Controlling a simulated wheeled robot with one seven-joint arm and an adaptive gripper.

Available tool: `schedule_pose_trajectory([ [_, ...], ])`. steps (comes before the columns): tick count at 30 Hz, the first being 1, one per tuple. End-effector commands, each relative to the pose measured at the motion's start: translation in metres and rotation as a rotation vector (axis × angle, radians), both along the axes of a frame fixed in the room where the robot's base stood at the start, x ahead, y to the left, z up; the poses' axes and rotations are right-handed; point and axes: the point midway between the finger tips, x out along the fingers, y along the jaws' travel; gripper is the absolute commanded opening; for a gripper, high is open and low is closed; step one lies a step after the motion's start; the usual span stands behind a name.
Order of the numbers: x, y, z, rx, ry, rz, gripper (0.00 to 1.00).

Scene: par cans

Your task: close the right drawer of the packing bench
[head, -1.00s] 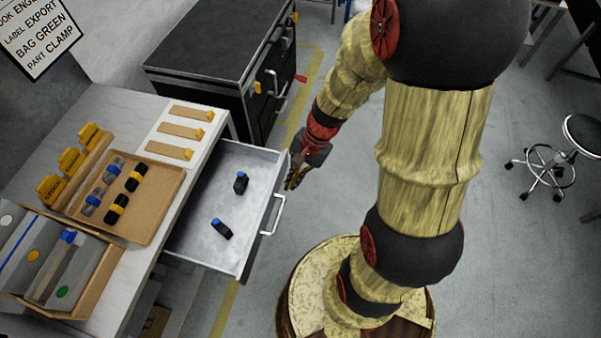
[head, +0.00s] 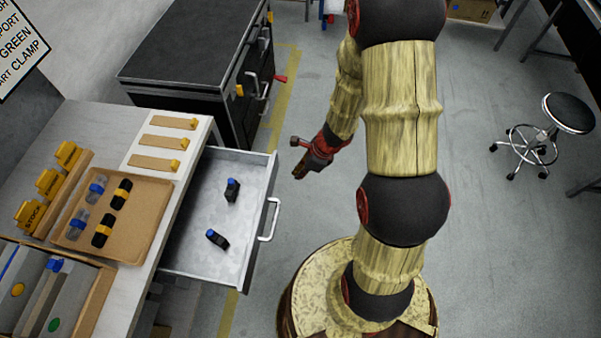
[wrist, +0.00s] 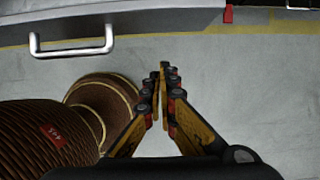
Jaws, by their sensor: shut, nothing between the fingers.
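The right drawer (head: 205,253) of the packing bench (head: 85,108) is pulled out, with its grey inside showing.
A tray (head: 150,222) with several small items stands on the bench top beside the drawer. A black cabinet (head: 190,45) with handles stands behind the bench. A stool (head: 568,112) is at the far right. Open floor (head: 480,240) lies right of my base.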

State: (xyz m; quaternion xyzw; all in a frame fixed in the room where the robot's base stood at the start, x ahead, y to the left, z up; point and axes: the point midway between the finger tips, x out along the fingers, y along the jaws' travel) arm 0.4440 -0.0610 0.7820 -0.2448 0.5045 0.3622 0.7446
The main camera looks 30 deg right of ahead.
Motion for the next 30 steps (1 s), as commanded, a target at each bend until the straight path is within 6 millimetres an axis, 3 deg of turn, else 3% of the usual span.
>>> schedule_pose_trajectory([
  [1, 0.002, 0.004, -0.016, 0.000, 0.002, 0.004, 0.00],
  [9, 0.014, 0.019, -0.063, 0.000, 0.001, 0.004, 0.00],
  [18, 0.035, 0.046, -0.055, -0.001, 0.000, 0.004, 0.00],
  [30, 0.038, 0.049, -0.055, -0.001, -0.001, 0.003, 0.00],
])
